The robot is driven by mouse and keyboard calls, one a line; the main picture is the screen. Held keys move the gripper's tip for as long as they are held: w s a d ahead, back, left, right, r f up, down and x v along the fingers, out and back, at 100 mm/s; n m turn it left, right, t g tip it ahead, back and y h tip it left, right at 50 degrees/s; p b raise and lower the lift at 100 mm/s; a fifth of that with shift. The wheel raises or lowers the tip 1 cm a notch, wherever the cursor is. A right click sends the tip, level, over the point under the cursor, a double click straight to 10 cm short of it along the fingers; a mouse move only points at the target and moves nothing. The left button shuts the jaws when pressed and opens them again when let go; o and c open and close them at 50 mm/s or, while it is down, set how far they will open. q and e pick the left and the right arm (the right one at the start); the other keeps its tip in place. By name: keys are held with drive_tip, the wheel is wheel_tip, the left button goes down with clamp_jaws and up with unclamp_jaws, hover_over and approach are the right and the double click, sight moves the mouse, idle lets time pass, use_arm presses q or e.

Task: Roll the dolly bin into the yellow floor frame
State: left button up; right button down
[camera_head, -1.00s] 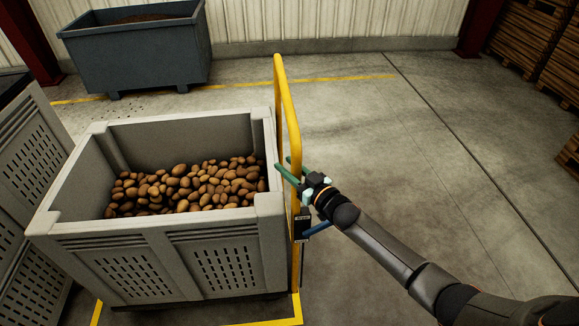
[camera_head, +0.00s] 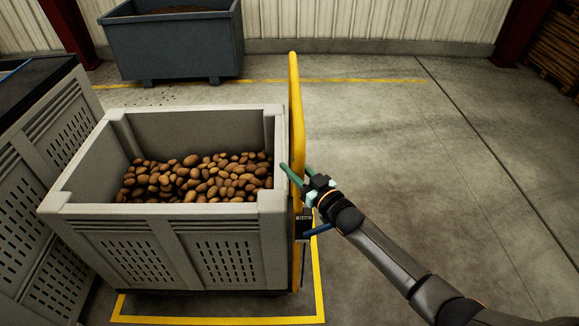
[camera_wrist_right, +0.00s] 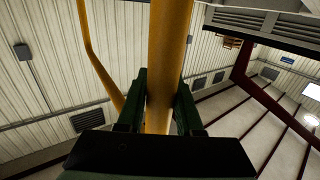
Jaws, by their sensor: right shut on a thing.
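The dolly bin (camera_head: 165,220) is a grey slotted crate with brown potatoes (camera_head: 200,180) in it. A yellow push handle (camera_head: 297,110) stands upright along its right side. My right gripper (camera_head: 297,178) is at this handle; in the right wrist view its green fingers (camera_wrist_right: 160,105) are on both sides of the yellow bar (camera_wrist_right: 168,50), shut on it. The yellow floor frame (camera_head: 318,280) shows on the floor at the bin's right and front edges; the bin hides the rest of it. My left gripper is not in view.
Another grey slotted crate (camera_head: 50,160) stands close on the left of the bin. A dark blue-grey tub (camera_head: 175,50) stands at the back wall. Stacked pallets (camera_head: 553,55) are at the far right. The floor on the right (camera_head: 430,180) is clear.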

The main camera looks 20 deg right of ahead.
drive_tip(key=shift+d+f+h, duration=0.15)
drive_tip(key=shift+d+h, duration=0.15)
drive_tip(key=shift+d, duration=0.45)
drive_tip(key=c, duration=1)
unclamp_jaws()
drive_tip(key=o, duration=0.3)
drive_tip(key=shift+w+f, duration=0.1)
drive_tip(key=shift+w, duration=0.15)
drive_tip(key=shift+o, duration=0.6)
drive_tip(key=shift+a, duration=0.15)
drive_tip(key=shift+s+a, duration=0.1)
drive_tip(key=shift+a, duration=0.05)
drive_tip(key=v, duration=1.2)
drive_tip(key=shift+s+d, duration=0.25)
drive_tip(key=s+a+f+m+g+h, duration=0.1)
drive_tip(key=s+f+g, duration=0.3)
drive_tip(key=s+f, duration=0.4)
drive_tip(key=s+a+f+m+g+h+p, duration=0.1)
drive_tip(key=s+a+f+g+h, duration=0.1)
drive_tip(key=s+f, duration=0.6)
drive_tip(key=s+a+g, duration=0.1)
drive_tip(key=s+a, duration=0.1)
drive_tip(key=s, duration=0.4)
drive_tip(key=shift+f+g, duration=0.15)
drive_tip(key=shift+g, duration=0.25)
